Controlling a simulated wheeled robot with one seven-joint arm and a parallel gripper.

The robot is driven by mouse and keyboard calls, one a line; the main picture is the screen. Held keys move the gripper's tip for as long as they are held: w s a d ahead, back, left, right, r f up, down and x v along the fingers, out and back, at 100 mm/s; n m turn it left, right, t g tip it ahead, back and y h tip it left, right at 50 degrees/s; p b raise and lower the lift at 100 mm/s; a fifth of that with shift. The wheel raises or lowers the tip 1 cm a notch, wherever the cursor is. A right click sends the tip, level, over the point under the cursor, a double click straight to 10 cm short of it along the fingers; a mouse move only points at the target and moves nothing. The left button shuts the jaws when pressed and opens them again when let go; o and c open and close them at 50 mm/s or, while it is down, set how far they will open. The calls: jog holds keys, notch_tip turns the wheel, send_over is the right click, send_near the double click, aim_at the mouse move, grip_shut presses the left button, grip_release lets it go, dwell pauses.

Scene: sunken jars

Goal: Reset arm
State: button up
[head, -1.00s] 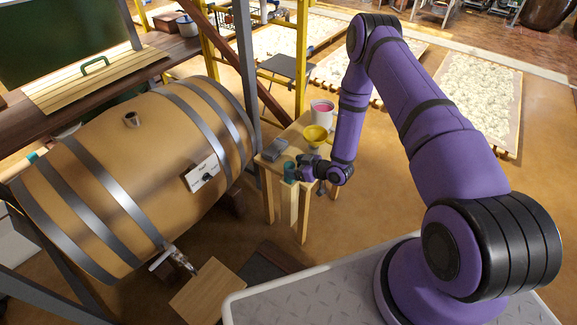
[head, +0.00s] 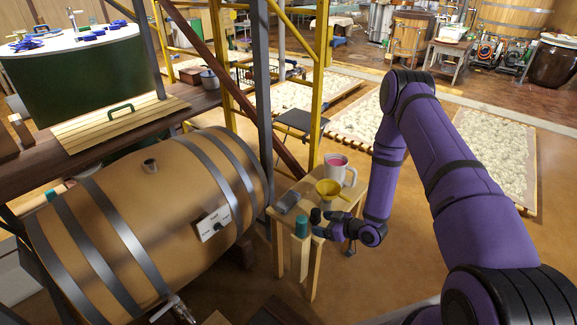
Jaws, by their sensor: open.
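My purple arm reaches out from the lower right, and my gripper (head: 322,222) is at its end, beside the small wooden table. The gripper is dark and small in the head view; its jaws are open. A teal cylinder (head: 303,227) stands upright at the table's front, just left of the gripper. I cannot tell whether the gripper touches it. Behind the gripper, a yellow funnel-like bowl (head: 330,187) and a white jug (head: 337,165) with pink contents stand on the table (head: 284,211). A grey flat object (head: 291,200) lies at the table's left.
A large wooden barrel (head: 150,225) with metal hoops, a spigot and a label lies left of the table. A yellow frame (head: 318,95) and a dark stool (head: 295,122) stand behind. Low drying beds (head: 497,160) lie farther back.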

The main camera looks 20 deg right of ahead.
jog(key=shift+w, duration=0.1)
jog(key=w+d+r+g+h, duration=0.1)
jog(key=w+d+r+h, duration=0.15)
jog(key=r, duration=0.65)
jog(key=w+d+r+h, duration=0.2)
jog(key=w+r, duration=0.2)
jog(key=r, duration=0.4)
jog(key=s+d+r+m+h, duration=0.1)
jog(key=s+r+h, duration=0.1)
jog(key=r, duration=0.7)
jog(key=s+d+r+m+h, duration=0.1)
jog(key=r+h, duration=0.1)
jog(key=r, duration=0.8)
jog(key=s+a+r+m+g+h, duration=0.2)
jog(key=s+r+m, duration=0.2)
jog(key=s+r, duration=1.15)
jog(key=s+a+r+m+g, duration=0.1)
jog(key=s+r, duration=0.1)
jog(key=s, duration=0.7)
jog(key=s+a+r+m+g+y, duration=0.1)
jog(key=s+a+r, duration=0.1)
jog(key=s, duration=0.8)
jog(key=shift+a, duration=0.25)
